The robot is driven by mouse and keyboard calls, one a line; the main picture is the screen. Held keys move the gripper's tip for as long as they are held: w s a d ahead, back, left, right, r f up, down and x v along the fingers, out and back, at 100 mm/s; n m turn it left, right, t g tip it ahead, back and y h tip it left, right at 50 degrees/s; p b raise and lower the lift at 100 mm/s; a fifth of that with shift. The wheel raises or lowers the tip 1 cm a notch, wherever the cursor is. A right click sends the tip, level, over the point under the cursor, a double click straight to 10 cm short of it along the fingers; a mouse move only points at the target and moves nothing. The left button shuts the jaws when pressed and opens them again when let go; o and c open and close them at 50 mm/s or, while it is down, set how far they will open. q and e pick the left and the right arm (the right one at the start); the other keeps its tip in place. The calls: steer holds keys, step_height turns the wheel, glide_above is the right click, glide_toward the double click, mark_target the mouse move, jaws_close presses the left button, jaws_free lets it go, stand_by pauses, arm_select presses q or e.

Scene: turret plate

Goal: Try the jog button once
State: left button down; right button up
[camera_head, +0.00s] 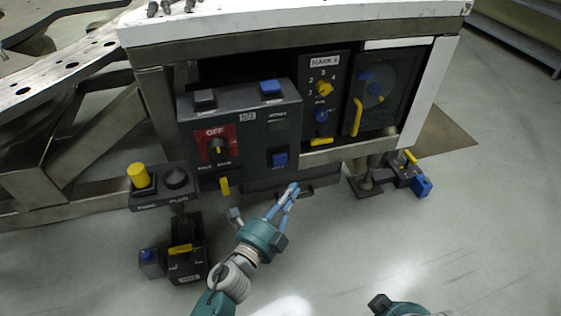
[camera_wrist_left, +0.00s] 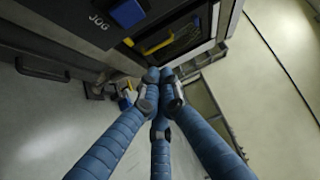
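The jog button is a blue square push button (camera_head: 280,159) low on the right of the dark control box (camera_head: 240,135) in the head view. In the left wrist view the same blue button (camera_wrist_left: 128,12) shows at the top edge, beside the label JOG. My left gripper (camera_head: 291,190) has its blue fingers drawn together, with nothing between them. Its tips are just below the button in the head view and appear apart from it. In the left wrist view the fingertips (camera_wrist_left: 158,82) meet below and right of the button. My right gripper's fingers do not show.
A dial panel (camera_head: 322,90) and a yellow-handled door (camera_head: 385,90) are to the right.

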mark_target(280, 160)
arm_select(q)
steer(key=w+a, duration=0.2)
steer(key=w, duration=0.5)
steer(key=shift+w+a, duration=0.25)
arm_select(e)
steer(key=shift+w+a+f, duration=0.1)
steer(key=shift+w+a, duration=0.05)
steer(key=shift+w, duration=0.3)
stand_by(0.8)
arm_select(q)
steer(key=shift+w+a, duration=0.1)
steer(key=shift+w, duration=0.3)
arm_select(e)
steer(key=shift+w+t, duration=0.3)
arm_select(q)
steer(key=shift+w+b, duration=0.1)
steer(key=shift+b, duration=0.2)
